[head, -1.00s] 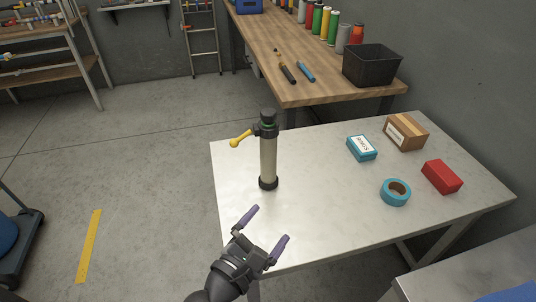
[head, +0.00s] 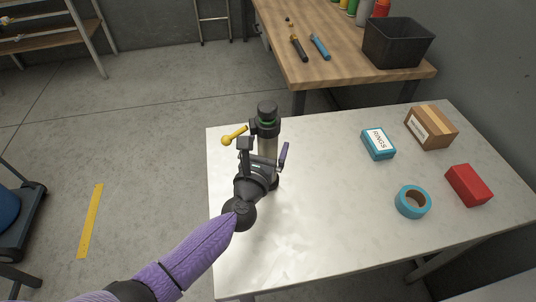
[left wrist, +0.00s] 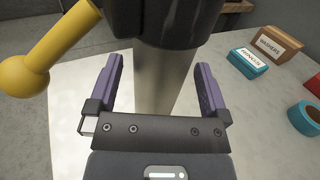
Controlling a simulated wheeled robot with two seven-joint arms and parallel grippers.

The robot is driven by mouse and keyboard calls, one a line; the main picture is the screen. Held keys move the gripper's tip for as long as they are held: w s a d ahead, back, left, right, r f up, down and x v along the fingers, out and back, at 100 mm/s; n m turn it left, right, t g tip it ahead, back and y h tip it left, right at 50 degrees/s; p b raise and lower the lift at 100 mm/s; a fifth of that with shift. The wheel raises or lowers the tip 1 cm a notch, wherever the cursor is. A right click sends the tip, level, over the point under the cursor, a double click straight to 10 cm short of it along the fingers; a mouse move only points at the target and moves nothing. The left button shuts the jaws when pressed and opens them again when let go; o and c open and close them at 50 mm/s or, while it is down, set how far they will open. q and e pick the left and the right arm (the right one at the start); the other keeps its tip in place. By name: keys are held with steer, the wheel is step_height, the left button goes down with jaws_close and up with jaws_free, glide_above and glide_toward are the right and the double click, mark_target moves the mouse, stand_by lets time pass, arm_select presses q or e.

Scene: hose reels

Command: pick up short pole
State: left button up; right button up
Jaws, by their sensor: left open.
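The short pole (head: 267,146) stands upright near the left edge of the white table (head: 330,240). It has a pale shaft, a black top with a green ring, and a yellow ball-ended handle (head: 234,135) pointing left. My left gripper (head: 264,150) is open at the pole and hides part of its lower shaft. In the left wrist view the pale shaft (left wrist: 156,85) stands between the two purple fingers (left wrist: 157,90), just under the black collar. I cannot tell whether either finger touches it. My right gripper is not in view.
On the table's right are a blue box (head: 378,144), a cardboard box (head: 431,127), a blue tape roll (head: 412,202) and a red box (head: 468,185). A wooden bench (head: 345,75) with a black bin (head: 397,43) stands behind. The table's front middle is clear.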

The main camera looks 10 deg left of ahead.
arm_select(q)
steer(key=shift+w, duration=0.5)
jaws_close()
